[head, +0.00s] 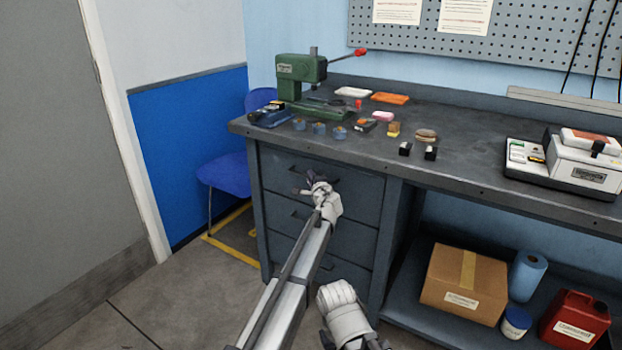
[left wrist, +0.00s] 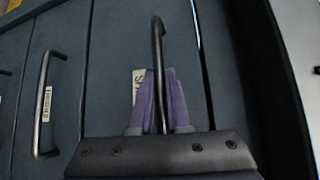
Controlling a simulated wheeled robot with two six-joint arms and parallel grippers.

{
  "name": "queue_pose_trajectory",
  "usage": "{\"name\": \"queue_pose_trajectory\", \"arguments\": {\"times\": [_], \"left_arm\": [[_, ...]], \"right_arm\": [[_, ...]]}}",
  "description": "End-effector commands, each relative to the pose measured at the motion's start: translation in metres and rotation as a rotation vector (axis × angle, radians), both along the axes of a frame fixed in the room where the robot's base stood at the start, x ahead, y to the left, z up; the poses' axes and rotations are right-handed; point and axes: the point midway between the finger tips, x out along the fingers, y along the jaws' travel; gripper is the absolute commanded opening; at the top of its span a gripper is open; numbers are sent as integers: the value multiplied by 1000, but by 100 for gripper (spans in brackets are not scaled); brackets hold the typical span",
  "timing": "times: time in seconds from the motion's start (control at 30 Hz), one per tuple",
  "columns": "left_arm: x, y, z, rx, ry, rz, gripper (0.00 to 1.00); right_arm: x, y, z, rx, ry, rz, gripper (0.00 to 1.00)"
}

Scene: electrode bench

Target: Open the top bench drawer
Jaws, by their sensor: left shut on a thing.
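The top bench drawer (head: 355,186) is the uppermost dark blue-grey front under the left end of the bench. Its front looks flush with the cabinet. My left gripper (head: 312,184) is at this drawer's front. In the left wrist view the dark bar handle (left wrist: 157,42) runs between the purple finger pads of my left gripper (left wrist: 160,100), which are shut on it. A pale label shows beside the handle, partly hidden by the fingers. My right gripper's fingers are not in view.
Lower drawers with bar handles (left wrist: 42,100) sit below. A blue chair (head: 225,174) stands left of the bench. The benchtop (head: 470,165) holds a green press (head: 300,80) and small items. A cardboard box (head: 463,283) and red can (head: 575,320) sit on the lower shelf.

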Motion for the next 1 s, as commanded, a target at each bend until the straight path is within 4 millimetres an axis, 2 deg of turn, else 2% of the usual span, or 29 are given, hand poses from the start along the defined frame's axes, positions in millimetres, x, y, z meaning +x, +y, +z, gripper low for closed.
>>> {"name": "queue_pose_trajectory", "arguments": {"times": [0.17, 0.27, 0.8, 1.0], "left_arm": [[-17, 9, 0, -1, 0, 2, 0], [-34, 19, 0, -1, 0, 2, 0], [-162, 92, -1, -1, 1, 3, 0], [-197, 112, 0, -1, 0, 2, 0]], "right_arm": [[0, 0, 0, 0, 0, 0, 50], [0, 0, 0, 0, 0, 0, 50], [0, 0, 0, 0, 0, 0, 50], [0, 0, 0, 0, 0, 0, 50]]}}
